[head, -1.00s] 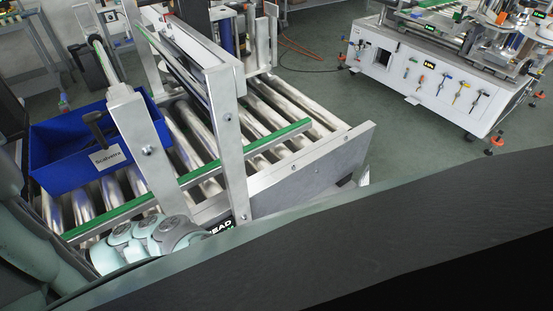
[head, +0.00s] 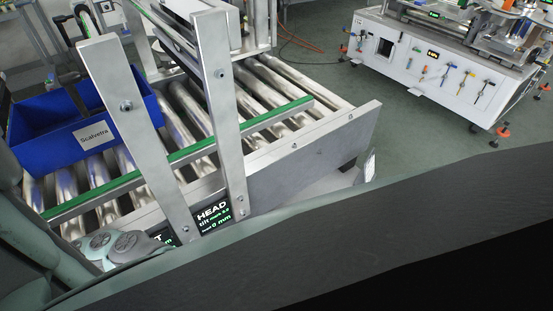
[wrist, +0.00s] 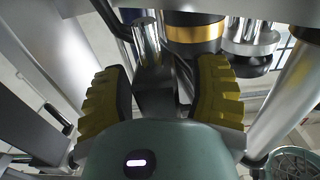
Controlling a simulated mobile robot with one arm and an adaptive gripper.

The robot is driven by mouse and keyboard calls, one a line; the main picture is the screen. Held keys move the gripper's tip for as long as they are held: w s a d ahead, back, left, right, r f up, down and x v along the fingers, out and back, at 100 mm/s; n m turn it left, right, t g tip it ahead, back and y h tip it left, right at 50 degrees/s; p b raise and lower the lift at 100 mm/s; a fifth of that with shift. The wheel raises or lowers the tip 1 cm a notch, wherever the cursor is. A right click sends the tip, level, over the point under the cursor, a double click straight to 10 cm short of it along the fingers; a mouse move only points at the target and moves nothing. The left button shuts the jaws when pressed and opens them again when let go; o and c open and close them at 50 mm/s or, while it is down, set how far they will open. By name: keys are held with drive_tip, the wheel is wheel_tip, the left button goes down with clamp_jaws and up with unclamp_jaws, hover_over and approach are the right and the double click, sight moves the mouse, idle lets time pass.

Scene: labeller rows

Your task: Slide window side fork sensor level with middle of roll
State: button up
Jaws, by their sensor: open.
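My gripper (wrist: 162,88) shows in the wrist view with its two yellow-and-black ribbed fingers spread apart. A dark block (wrist: 157,92) lies between the fingers, below a shiny metal cylinder (wrist: 147,40); I cannot tell whether it is the window side fork sensor. The fingers do not appear closed on it. A dark roller with a gold band (wrist: 195,32) is just beyond the right finger, and I cannot tell if it belongs to the roll. Neither roll nor fork sensor can be made out in the head view, where my gripper is hidden.
A roller conveyor (head: 290,142) with green rails carries a blue bin (head: 50,150) labelled Scalvetra. Two metal posts (head: 215,110) stand at its near side, with a HEAD display (head: 213,217) at their feet. A white machine cabinet (head: 420,70) stands back right; green floor lies between.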

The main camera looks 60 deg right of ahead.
drive_tip(key=shift+o, duration=0.4)
drive_tip(key=shift+a, duration=0.15)
clamp_jaws()
